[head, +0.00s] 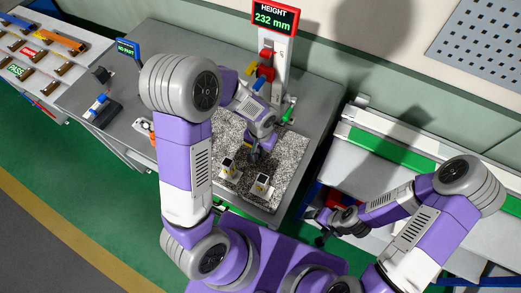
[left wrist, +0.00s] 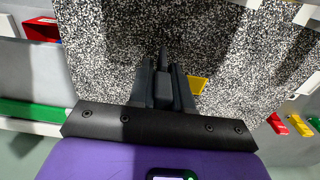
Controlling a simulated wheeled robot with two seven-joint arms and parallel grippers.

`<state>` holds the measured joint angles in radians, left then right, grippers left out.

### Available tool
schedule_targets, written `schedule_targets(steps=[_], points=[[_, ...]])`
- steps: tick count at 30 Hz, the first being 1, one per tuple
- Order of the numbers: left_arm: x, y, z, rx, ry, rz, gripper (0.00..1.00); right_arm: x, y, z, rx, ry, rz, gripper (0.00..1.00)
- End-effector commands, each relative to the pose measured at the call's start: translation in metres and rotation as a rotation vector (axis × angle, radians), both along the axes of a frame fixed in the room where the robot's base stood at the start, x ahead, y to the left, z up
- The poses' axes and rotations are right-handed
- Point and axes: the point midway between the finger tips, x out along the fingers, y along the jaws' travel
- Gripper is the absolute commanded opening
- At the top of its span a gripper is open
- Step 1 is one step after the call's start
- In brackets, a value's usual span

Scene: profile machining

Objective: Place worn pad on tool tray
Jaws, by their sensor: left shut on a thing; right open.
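My left gripper (head: 257,152) is over the speckled granite plate (head: 293,150), its fingers pointing down. In the left wrist view its dark fingers (left wrist: 164,70) are shut on a small dark piece (left wrist: 163,88), apparently the worn pad; the fingers hide much of it. My right gripper (head: 319,228) is open at the lower right, beside the right-hand bench and away from the plate. I cannot tell for certain which container is the tool tray.
A height gauge (head: 274,55) reading 232 mm stands behind the plate. A sorting rack (head: 40,60) is far left. A red bin (head: 343,199) is near my right gripper.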

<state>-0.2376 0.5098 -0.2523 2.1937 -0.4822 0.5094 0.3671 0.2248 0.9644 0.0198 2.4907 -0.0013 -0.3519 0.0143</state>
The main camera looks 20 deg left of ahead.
Motion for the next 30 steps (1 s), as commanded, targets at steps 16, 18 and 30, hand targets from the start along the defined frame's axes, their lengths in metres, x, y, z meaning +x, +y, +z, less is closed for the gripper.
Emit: schedule_targets(steps=[16,18,30], points=[[0.0002,0.0001,-0.0115,0.000,-0.001,0.000,0.28,-0.0001,0.0000,-0.0040,0.000,0.000,0.000,0.76],[0.0002,0.0001,-0.0113,0.000,-0.001,0.000,0.38,-0.0001,0.0000,-0.0037,0.000,0.000,0.000,0.76],[0.0002,0.0001,-0.0075,0.000,-0.001,0.000,0.44,0.0000,0.0000,0.0001,0.000,0.000,0.000,0.76]])
